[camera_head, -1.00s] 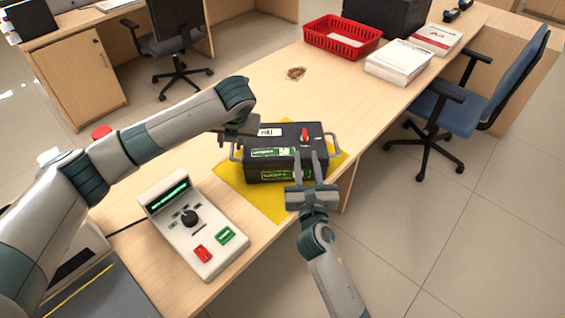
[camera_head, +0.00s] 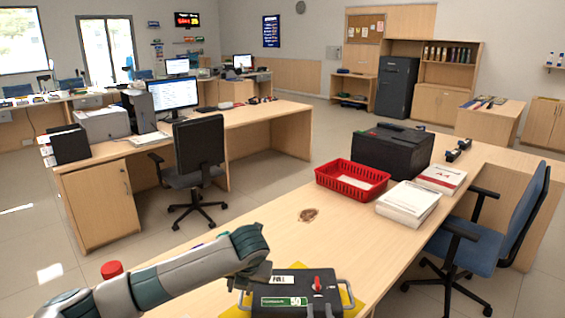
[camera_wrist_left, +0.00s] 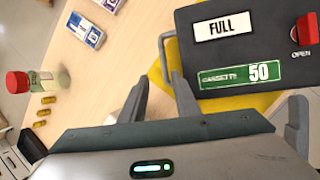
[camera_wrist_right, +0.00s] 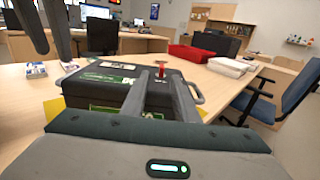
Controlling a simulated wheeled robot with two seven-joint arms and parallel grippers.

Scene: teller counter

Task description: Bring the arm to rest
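The dark cash cassette (camera_head: 296,297) stands on a yellow mat (camera_head: 362,304) on the near counter. It has a FULL label, a green label reading 50, and a red knob; the knob also shows in the left wrist view (camera_wrist_left: 307,29). My left gripper (camera_wrist_left: 163,92) is open and empty, its fingertips near the cassette's side handle (camera_wrist_left: 168,55). In the right wrist view its fingers hang above and left of the cassette. My right gripper (camera_wrist_right: 158,88) is open and empty in front of the cassette (camera_wrist_right: 105,83). The head view cuts off most of the right gripper.
A red basket (camera_head: 330,184), paper stacks (camera_head: 405,207) and a black machine (camera_head: 392,150) stand further along the counter. A blue chair (camera_head: 505,235) is at right.

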